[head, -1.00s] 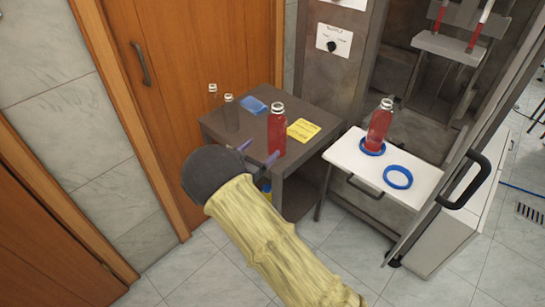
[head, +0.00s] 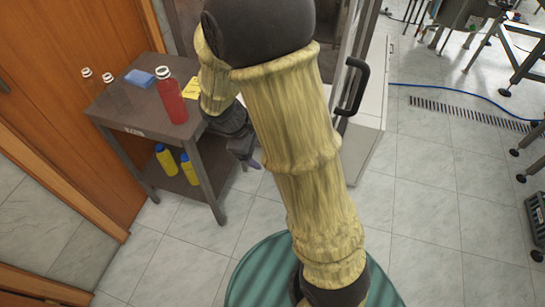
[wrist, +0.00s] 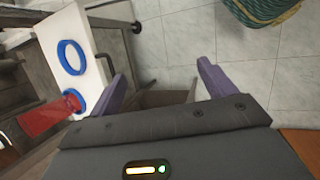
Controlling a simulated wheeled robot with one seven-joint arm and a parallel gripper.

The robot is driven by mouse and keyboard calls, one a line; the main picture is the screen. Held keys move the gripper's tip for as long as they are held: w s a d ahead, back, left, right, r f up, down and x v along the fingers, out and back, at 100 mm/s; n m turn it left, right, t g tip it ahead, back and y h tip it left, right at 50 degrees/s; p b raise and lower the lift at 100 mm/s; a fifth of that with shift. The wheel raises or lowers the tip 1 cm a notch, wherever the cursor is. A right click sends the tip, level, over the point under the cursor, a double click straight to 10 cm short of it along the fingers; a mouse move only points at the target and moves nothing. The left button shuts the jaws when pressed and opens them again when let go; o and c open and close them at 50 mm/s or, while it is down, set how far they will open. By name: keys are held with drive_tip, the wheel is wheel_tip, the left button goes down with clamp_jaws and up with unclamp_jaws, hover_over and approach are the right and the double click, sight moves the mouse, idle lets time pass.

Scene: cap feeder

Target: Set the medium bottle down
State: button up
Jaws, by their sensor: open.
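A red bottle (head: 172,98) with a pale cap stands upright on the grey side table. Another red bottle (wrist: 45,118) shows in the wrist view at a blue ring (wrist: 76,102) on a white shelf (wrist: 82,22); my arm hides that shelf in the head view. A second blue ring (wrist: 71,57) on the shelf is empty. I cannot tell by size which bottle is the medium one. My gripper (head: 252,161) hangs to the right of the side table, apart from both bottles. In the wrist view my gripper (wrist: 163,85) is open, with nothing between its purple fingers.
The grey side table (head: 128,112) also holds two small clear bottles (head: 97,77), a blue cloth (head: 140,77) and a yellow note (head: 191,88). Yellow bottles (head: 166,158) stand on its lower shelf. A door with a black handle (head: 351,87) is right of my arm. Tiled floor (head: 430,200) is open at right.

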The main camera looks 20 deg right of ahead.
drive_tip(key=s+d+r+m+t+y, duration=0.1)
drive_tip(key=s+r+m+y, duration=0.3)
drive_tip(key=s+m, duration=0.4)
drive_tip(key=m+t, duration=0.1)
drive_tip(key=m, duration=0.1)
drive_tip(key=shift+m+y, duration=0.4)
drive_tip(key=shift+w+r, duration=0.1)
drive_tip(key=shift+w, duration=0.1)
